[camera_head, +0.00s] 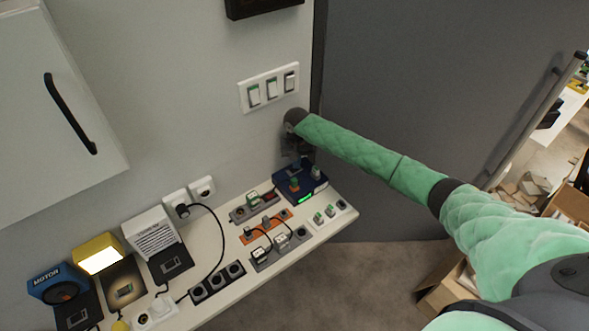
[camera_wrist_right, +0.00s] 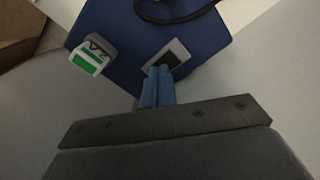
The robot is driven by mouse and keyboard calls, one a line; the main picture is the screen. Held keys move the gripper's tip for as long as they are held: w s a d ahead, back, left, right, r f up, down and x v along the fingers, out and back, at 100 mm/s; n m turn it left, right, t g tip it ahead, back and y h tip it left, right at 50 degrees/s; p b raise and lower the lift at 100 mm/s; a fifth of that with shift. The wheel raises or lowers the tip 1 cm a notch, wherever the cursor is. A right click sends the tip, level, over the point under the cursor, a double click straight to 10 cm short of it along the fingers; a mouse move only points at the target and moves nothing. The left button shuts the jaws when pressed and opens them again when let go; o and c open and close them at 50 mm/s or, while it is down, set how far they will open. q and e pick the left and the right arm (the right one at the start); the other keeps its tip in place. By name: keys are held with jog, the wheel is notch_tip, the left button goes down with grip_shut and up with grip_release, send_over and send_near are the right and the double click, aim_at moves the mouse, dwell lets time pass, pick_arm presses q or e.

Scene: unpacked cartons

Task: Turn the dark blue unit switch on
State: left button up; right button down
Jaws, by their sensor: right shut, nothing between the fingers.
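The dark blue unit (camera_head: 304,190) sits at the right part of the white shelf, near the wall; a green strip is lit on its front edge. In the right wrist view the unit (camera_wrist_right: 208,42) fills the top middle. Its switch (camera_wrist_right: 178,52), a dark rocker in a pale frame, lies right at the tips of my right gripper (camera_wrist_right: 158,70). The blue fingers are shut with nothing between them and partly cover the switch; I cannot tell whether they touch it. In the head view my right gripper (camera_head: 296,160) is over the unit, pointing down. My left gripper is out of view.
A white and green block (camera_wrist_right: 92,57) stands on the unit beside the switch. Power strips (camera_head: 280,249), cables and small switches crowd the shelf to the left. A triple wall switch (camera_head: 269,88) is above. A dark grey panel (camera_head: 400,90) stands to the right.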

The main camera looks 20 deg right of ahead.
jog(key=shift+f, duration=0.1)
jog(key=shift+r+p, duration=0.6)
jog(key=shift+p, duration=0.1)
jog(key=shift+r+p, duration=1.35)
jog(key=shift+r, duration=1.5)
